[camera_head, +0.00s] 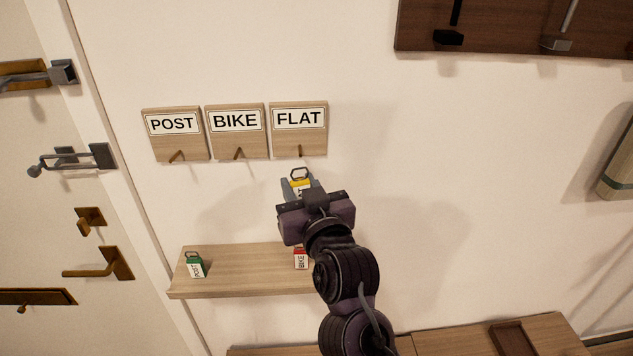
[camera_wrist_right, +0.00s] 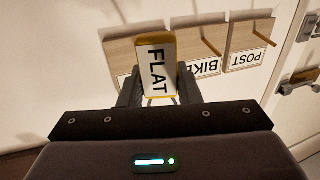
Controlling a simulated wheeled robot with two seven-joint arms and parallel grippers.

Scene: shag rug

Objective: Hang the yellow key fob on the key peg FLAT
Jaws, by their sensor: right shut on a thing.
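My right gripper (camera_head: 300,190) is shut on the yellow key fob (camera_head: 300,184), whose dark ring points up. In the right wrist view the fob (camera_wrist_right: 156,66) shows a white face reading FLAT between the fingers of the right gripper (camera_wrist_right: 158,88). The FLAT board (camera_head: 299,143) is the rightmost of three wooden boards on the wall, with a key peg (camera_head: 300,151) near its lower edge. The fob is below the FLAT peg in the head view and apart from it in that picture. The left gripper is not in view.
The POST (camera_head: 173,145) and BIKE (camera_head: 237,142) boards have bare pegs. A wooden shelf (camera_head: 235,279) below holds a green POST fob (camera_head: 195,264) and a red BIKE fob (camera_head: 300,258). A door with handles (camera_head: 104,263) stands left.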

